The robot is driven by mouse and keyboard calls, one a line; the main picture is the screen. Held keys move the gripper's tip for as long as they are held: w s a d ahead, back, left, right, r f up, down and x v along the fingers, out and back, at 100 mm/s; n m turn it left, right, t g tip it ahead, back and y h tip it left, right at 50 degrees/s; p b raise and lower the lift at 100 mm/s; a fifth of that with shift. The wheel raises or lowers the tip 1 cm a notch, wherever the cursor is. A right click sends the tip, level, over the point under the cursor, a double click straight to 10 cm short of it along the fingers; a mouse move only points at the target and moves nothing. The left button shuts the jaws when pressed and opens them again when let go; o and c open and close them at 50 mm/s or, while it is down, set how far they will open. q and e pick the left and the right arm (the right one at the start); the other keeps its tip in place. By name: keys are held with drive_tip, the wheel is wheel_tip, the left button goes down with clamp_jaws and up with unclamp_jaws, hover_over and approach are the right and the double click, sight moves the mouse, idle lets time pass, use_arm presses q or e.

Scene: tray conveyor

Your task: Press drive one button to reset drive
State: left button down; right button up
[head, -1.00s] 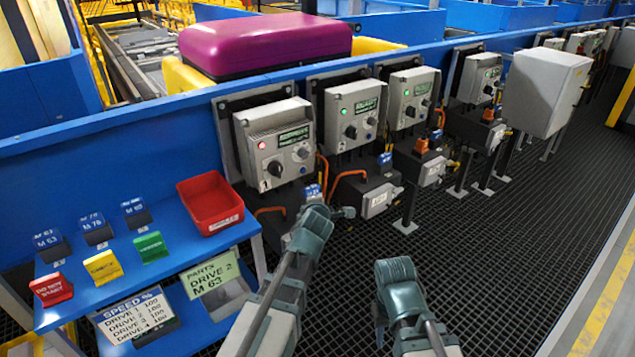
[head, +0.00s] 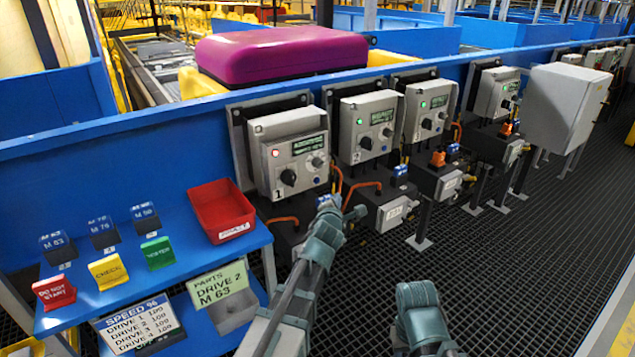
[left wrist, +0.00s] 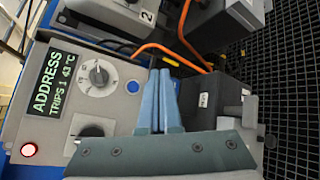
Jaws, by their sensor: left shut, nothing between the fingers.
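The drive one control box (head: 262,160) is grey, with a red lit lamp (head: 276,153), a display, knobs and a "1" beneath. In the left wrist view its face (left wrist: 120,115) fills the left side. The display (left wrist: 50,85) reads "ADDRESS TRIPS 1 43°C". A round blue button (left wrist: 133,87) sits beside the white knob (left wrist: 98,75). My left gripper (head: 356,213) is at the box's lower right in the head view. Its fingers (left wrist: 164,76) are together and empty, just right of the blue button in the wrist view. Whether they touch anything I cannot tell.
Other drive boxes (head: 366,125) with green lamps stand along the blue conveyor wall. Orange cables (left wrist: 165,50) and a dark motor unit (left wrist: 215,105) lie close to the left fingers. A blue shelf (head: 180,285) holds a red bin (head: 222,210) and signs.

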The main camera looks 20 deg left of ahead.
sight(321, 198)
use_arm(q)
drive_tip(key=shift+w+a, duration=0.75)
drive_tip(key=shift+a, duration=0.25)
drive_tip(key=shift+w+a, duration=0.8)
drive_tip(key=shift+a, duration=0.25)
drive_tip(key=shift+w+a, duration=0.75)
drive_tip(key=shift+a, duration=0.25)
drive_tip(key=shift+w+a, duration=0.15)
drive_tip(key=shift+w+a, duration=0.1)
drive_tip(key=shift+a, duration=0.05)
drive_tip(key=shift+w+a, duration=0.3)
drive_tip(key=shift+a, duration=0.1)
idle(0.5)
drive_tip(key=shift+s+d, duration=0.1)
drive_tip(key=shift+d, duration=0.05)
drive_tip(key=shift+s+d, duration=0.45)
drive_tip(key=shift+d, duration=0.1)
idle(0.3)
drive_tip(key=shift+s+d, duration=0.8)
drive_tip(key=shift+d, duration=0.2)
drive_tip(key=shift+s+d, duration=0.75)
drive_tip(key=shift+d, duration=0.25)
